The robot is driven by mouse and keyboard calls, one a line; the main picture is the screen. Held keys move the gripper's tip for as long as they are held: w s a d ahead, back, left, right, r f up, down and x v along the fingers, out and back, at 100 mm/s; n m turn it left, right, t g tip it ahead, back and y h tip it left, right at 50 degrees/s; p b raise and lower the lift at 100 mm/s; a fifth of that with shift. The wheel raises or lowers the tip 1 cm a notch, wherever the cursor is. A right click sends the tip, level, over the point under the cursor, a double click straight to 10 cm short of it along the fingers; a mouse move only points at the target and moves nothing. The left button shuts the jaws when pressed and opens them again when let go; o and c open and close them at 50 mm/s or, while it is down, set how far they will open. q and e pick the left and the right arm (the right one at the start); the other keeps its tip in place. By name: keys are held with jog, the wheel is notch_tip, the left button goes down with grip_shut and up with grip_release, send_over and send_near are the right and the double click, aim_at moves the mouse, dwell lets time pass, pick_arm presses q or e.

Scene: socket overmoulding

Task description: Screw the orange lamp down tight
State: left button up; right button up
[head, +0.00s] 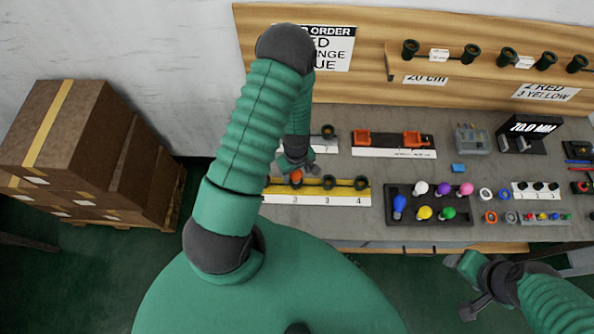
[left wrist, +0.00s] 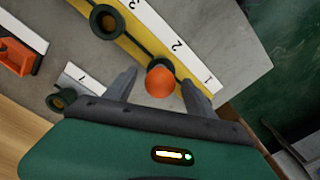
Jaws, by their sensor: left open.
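The orange lamp (head: 296,176) stands at the socket by number 2 on the yellow numbered strip (head: 345,198). In the left wrist view the round orange lamp (left wrist: 160,83) lies between the two spread grey fingers of my left gripper (left wrist: 158,92), with a gap to each finger. My left gripper (head: 297,166) is open over the lamp in the head view. The lamp hides most of its socket, so how deep it sits cannot be told.
Dark sockets stand at number 3 (head: 328,183) and number 4 (head: 360,184). A dark tray (head: 402,216) of coloured bulbs is to the right. Behind are a holder with orange parts (head: 388,140) and a small strip with a socket (head: 328,132). My left arm hides the strip's left end.

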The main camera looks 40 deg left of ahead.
pick_arm(q)
jog(key=shift+c, duration=0.3)
jog(key=c, duration=1.2)
jog(key=shift+o, duration=0.2)
jog(key=m, duration=0.5)
jog(key=shift+m, duration=0.3)
jog(key=m, duration=0.6)
jog(key=shift+s, duration=0.1)
jog(key=shift+f+m, duration=0.1)
jog(key=shift+m, duration=1)
jog(key=m, duration=0.4)
jog(key=shift+m, duration=0.3)
